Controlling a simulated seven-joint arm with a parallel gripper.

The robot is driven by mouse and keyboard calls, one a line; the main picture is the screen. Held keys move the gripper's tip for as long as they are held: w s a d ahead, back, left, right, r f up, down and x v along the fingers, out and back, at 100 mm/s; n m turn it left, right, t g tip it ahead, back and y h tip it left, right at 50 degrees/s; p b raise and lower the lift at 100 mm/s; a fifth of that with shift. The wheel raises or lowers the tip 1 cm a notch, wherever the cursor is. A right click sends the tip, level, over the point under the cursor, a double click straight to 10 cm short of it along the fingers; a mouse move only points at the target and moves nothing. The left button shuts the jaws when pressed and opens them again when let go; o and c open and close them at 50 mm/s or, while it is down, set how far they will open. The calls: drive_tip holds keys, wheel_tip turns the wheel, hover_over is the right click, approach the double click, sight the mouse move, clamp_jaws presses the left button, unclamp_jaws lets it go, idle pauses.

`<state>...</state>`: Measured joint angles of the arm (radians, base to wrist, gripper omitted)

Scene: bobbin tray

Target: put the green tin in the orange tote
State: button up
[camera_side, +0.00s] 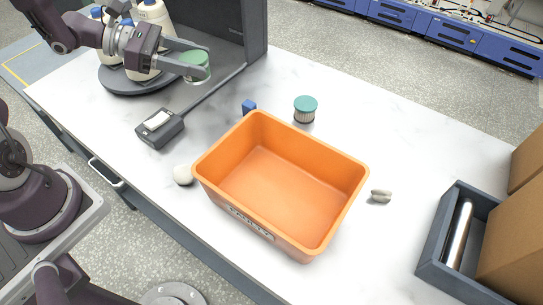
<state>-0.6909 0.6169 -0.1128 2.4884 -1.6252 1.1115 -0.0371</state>
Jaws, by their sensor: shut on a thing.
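The green tin (194,67) is a small pale green cylinder at the upper left in the side view. My gripper (190,58) is shut on it, with one finger on each side, and appears to hold it above the table. The orange tote (334,231) stands on the white table near the middle, to the right of and nearer than my gripper. It is open at the top, looks empty and has a label on its front wall. The tin is apart from the tote.
A teal-lidded jar (305,109) and a blue block (248,106) stand behind the tote. A grey device (160,127) and a round white thing (183,174) lie left. A grey stone-like piece (381,196) and a dark tray (437,238) are right.

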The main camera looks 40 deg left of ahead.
drive_tip(key=shift+r, duration=0.95)
drive_tip(key=s+d+m+g+h, duration=0.1)
drive_tip(key=s+d+m+g, duration=0.2)
drive_tip(key=d, duration=0.8)
drive_tip(key=s+d+m+g+h, duration=0.1)
drive_tip(key=s+d+m+g, duration=0.15)
drive_tip(key=d, duration=0.95)
drive_tip(key=s+d+m+g+h, duration=0.1)
drive_tip(key=s+d+m+g, duration=0.15)
drive_tip(key=d, duration=0.85)
wheel_tip(320, 180, down, 15)
drive_tip(key=shift+w+d+r, duration=0.15)
drive_tip(key=shift+r, duration=0.05)
drive_tip(key=shift+f, duration=0.3)
drive_tip(key=shift+f, duration=0.15)
drive_tip(key=shift+f, duration=0.45)
